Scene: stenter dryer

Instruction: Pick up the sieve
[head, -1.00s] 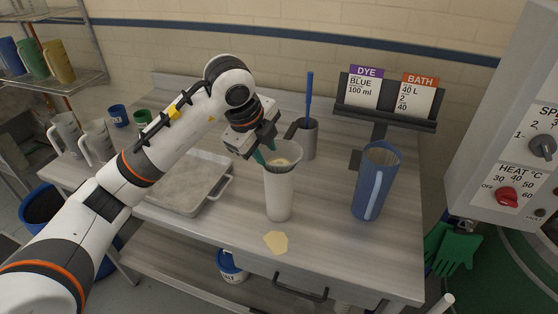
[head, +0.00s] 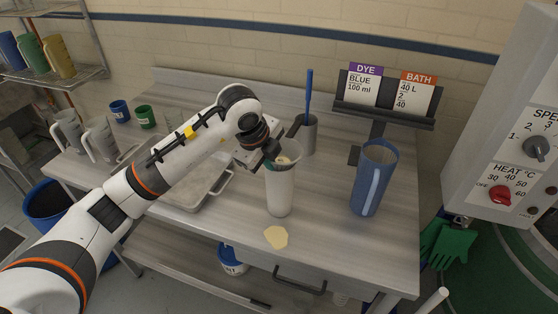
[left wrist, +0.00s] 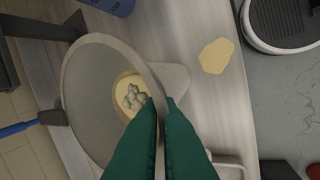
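The sieve (head: 288,149) is a pale grey cone with a wide round rim, sitting in the mouth of a tall white container (head: 280,195) on the bench. In the left wrist view the sieve (left wrist: 88,85) shows from above, with grey lumps in something yellow at its bottom. My left gripper (head: 271,163) is at the sieve's left side. In the left wrist view its green fingers (left wrist: 161,103) lie on either side of the rim, with a narrow gap filled by the rim wall, so it looks shut on it. My right gripper is not in view.
A blue jug (head: 374,178) stands to the right. A grey pot with a blue-handled tool (head: 308,95) is behind the sieve. A metal tray (head: 205,190) lies under my left arm. A yellow spot (head: 276,237) is on the bench in front. A sign stand (head: 388,110) is at the back.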

